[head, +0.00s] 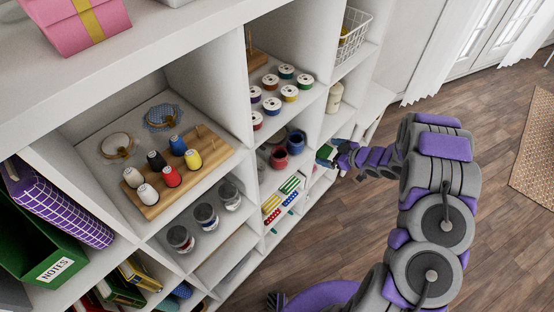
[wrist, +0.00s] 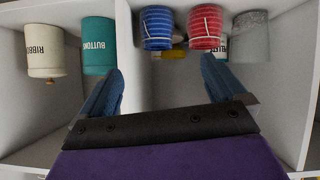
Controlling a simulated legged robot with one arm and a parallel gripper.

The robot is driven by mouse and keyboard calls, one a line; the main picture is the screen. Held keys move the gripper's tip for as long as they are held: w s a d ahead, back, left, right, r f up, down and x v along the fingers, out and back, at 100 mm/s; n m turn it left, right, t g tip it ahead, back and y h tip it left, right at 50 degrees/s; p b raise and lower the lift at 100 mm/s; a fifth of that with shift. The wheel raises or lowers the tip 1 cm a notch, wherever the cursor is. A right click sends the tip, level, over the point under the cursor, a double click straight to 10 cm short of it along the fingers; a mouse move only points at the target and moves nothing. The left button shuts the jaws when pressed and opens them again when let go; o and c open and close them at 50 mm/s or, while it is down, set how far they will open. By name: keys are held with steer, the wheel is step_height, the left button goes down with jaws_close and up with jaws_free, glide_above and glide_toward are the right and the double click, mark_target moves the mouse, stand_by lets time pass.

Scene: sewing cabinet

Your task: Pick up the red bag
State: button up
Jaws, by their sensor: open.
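A red ribbed round item with pale bands (wrist: 206,28) hangs at the top of the wrist view; I cannot tell for sure that it is a bag. In the head view a red item (head: 279,157) sits in a cabinet compartment, beside a blue one (head: 295,143). The matching blue banded item (wrist: 156,28) is left of the red in the wrist view. My gripper (wrist: 163,84) is open and empty, its two fingers spread below these items and apart from them. In the head view my gripper (head: 326,153) is at the compartment's opening, partly hidden by my arm.
A teal BUTTONS container (wrist: 98,46), a cream RIBBON container (wrist: 44,50) and a grey container (wrist: 249,36) flank the items. A white divider (wrist: 125,45) separates compartments. A pink package (head: 80,25) lies on top of the cabinet. The wooden floor (head: 340,225) is open.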

steer(key=s+a+f+g+y, duration=0.1)
steer(key=s+a+f+y, duration=0.1)
steer(key=s+a+y, duration=0.15)
steer(key=b, duration=0.2)
glide_toward(273, 152)
steer(key=shift+w+d+f+n, duration=0.15)
steer(key=shift+f+n, duration=0.25)
steer(key=shift+f, duration=0.3)
steer(key=shift+w+a+f, duration=0.25)
steer(key=shift+w+a, duration=0.1)
steer(key=shift+a, duration=0.05)
steer(key=x, duration=0.3)
steer(key=r+b+x, duration=0.1)
steer(key=x, duration=0.1)
steer(key=shift+s+a, duration=0.15)
steer(key=shift+a, duration=0.15)
steer(key=shift+w+a+f, duration=0.2)
steer(key=shift+w+a, duration=0.05)
steer(key=shift+a, duration=0.15)
steer(key=shift+d, duration=0.1)
steer(key=shift+d+r, duration=0.1)
steer(key=shift+d, duration=0.1)
steer(key=shift+c, duration=0.4)
steer(key=shift+a, duration=0.2)
steer(key=c, duration=0.9)
steer(key=shift+c, duration=0.4)
